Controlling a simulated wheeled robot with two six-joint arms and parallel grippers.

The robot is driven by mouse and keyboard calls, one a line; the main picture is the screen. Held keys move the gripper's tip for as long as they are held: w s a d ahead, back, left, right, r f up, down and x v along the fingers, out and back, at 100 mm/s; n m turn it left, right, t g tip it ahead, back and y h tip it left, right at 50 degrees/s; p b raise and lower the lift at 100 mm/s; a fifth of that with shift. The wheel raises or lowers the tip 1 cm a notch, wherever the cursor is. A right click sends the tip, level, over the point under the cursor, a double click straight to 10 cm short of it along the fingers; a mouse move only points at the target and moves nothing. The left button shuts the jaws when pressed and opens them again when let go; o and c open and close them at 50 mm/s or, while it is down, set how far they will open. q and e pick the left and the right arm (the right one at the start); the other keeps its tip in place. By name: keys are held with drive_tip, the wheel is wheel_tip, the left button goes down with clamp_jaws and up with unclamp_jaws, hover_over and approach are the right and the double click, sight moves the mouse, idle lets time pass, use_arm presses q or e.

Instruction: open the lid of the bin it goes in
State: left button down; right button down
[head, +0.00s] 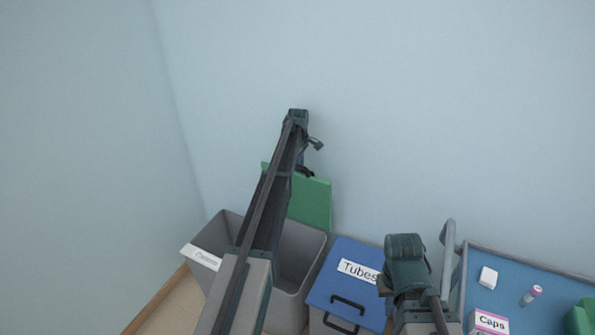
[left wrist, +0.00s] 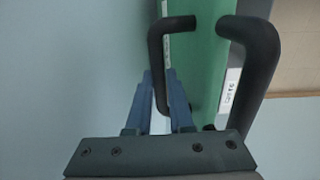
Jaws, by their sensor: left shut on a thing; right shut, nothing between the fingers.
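The green lid (head: 311,200) of the left grey bin (head: 303,262) stands raised against the wall, and the bin's mouth is open. My left gripper (left wrist: 163,95) is shut on one leg of that handle. In the head view my left arm crosses over the bin and hides part of it and of the lid. The blue lid (head: 335,279) marked "Tubes" lies closed on the bin beside it. My right gripper (head: 403,270) is shut and empty, right of the blue lid.
A white label (head: 201,257) is on the grey bin's left side; its text is too small to read. At the right a blue-topped table (head: 515,283) holds a white block (head: 488,277), a pink-capped tube (head: 531,295) and a "Caps" box (head: 488,323). A wall stands close behind the bins.

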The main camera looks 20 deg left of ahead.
use_arm(q)
drive_tip(key=shift+w, duration=0.2)
drive_tip(key=c, duration=0.8)
unclamp_jaws()
drive_tip(key=shift+f, duration=0.15)
wheel_tip(320, 180, up, 14)
drive_tip(key=p, duration=1.4)
drive_tip(key=shift+s, duration=0.45)
